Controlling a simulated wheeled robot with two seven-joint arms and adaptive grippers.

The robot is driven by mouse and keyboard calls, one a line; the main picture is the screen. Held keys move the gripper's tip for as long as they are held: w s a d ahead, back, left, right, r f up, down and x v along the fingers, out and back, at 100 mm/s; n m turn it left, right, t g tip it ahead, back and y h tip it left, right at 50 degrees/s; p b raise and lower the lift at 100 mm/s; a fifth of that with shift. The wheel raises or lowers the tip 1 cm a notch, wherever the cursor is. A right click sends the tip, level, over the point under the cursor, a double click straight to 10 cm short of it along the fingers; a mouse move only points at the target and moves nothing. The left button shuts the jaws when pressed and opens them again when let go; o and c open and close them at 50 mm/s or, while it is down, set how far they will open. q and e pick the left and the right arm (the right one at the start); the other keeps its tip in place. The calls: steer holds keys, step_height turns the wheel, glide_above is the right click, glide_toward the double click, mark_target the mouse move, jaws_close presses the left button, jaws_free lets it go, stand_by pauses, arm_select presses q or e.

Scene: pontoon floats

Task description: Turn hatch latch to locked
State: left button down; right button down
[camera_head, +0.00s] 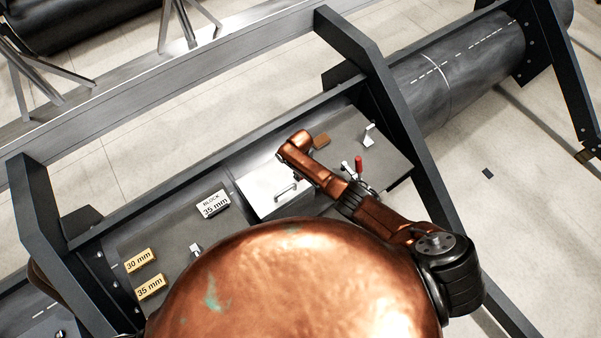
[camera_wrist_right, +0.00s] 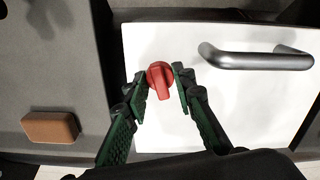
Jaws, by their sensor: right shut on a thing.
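The hatch is a white panel (camera_head: 268,188) with a silver bar handle (camera_head: 287,190) in the head view; it fills much of the right wrist view (camera_wrist_right: 235,100). The hatch latch is a red knob (camera_wrist_right: 160,77) near the panel's left edge in the wrist view, its grip bar pointing down in the picture, slightly tilted. My right gripper (camera_wrist_right: 161,90) has its two green fingers closed on either side of this knob. In the head view my copper right arm hides the knob and fingers. My left gripper is in neither view.
A brown block (camera_wrist_right: 50,127) lies beside the hatch; it also shows in the head view (camera_head: 320,141). A red-handled clamp (camera_head: 358,164) stands close to my right arm.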

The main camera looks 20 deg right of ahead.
steer(key=shift+m+p, duration=0.3)
steer(key=shift+m, duration=1.3)
steer(key=c, duration=1.6)
jaws_free()
steer(key=shift+r, duration=0.15)
step_height(320, 180, up, 12)
